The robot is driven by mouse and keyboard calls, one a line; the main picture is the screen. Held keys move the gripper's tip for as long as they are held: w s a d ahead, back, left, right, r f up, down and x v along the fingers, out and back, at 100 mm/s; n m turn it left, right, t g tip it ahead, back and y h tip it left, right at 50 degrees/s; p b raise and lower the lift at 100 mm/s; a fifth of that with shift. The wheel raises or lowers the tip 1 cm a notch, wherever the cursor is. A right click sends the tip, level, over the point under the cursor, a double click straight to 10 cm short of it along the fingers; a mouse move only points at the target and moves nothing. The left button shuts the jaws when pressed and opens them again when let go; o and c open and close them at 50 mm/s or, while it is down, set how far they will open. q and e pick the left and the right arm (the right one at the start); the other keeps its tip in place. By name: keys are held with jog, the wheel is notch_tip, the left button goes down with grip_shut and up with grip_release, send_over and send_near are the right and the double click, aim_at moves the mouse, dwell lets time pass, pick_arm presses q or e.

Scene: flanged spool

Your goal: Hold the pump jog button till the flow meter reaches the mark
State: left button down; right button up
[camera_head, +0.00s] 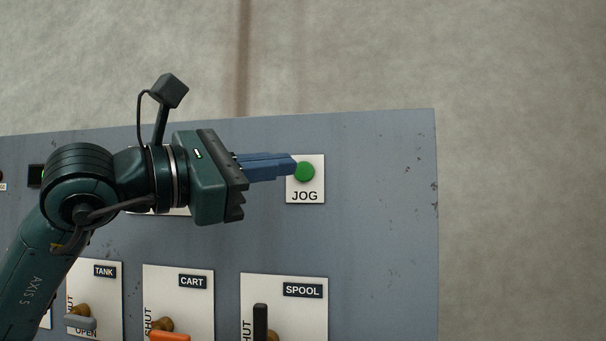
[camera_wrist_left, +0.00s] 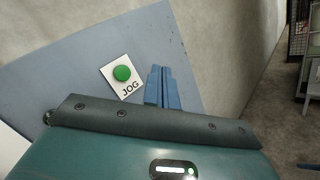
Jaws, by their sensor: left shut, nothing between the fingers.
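The green JOG button (camera_head: 305,172) sits on a white plate marked JOG (camera_head: 305,196) on the grey-blue panel. My left gripper (camera_head: 293,166) is shut and empty, its blue fingers pointing right, with the tips at the left edge of the button in the head view. In the left wrist view the button (camera_wrist_left: 122,73) lies left of the closed fingertips (camera_wrist_left: 161,68), with a gap in the picture. I cannot tell whether the tips touch it. No flow meter can be made out; my left arm hides part of the panel. My right gripper is not in view.
Below on the panel are valve plates marked TANK (camera_head: 104,271), CART (camera_head: 193,282) and SPOOL (camera_head: 302,291), with grey, orange and black handles. The panel (camera_head: 390,220) is bare right of the JOG plate and ends before a plain wall (camera_head: 520,200).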

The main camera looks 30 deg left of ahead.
pick_arm(q)
jog(key=p, duration=0.2)
send_near(310, 170)
jog(key=shift+w+d+r, duration=0.2)
jog(key=shift+w+d, duration=0.75)
jog(key=shift+d, duration=0.05)
jog(key=shift+w+d+r, duration=0.2)
jog(key=shift+w+d, duration=0.75)
jog(key=shift+d, duration=0.05)
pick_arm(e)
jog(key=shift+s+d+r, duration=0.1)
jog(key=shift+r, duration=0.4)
pick_arm(q)
jog(key=shift+w+a, duration=0.1)
jog(key=shift+w, duration=0.3)
jog(key=shift+w+a+p, duration=0.15)
jog(key=shift+w+p, duration=0.2)
jog(key=shift+w, duration=0.15)
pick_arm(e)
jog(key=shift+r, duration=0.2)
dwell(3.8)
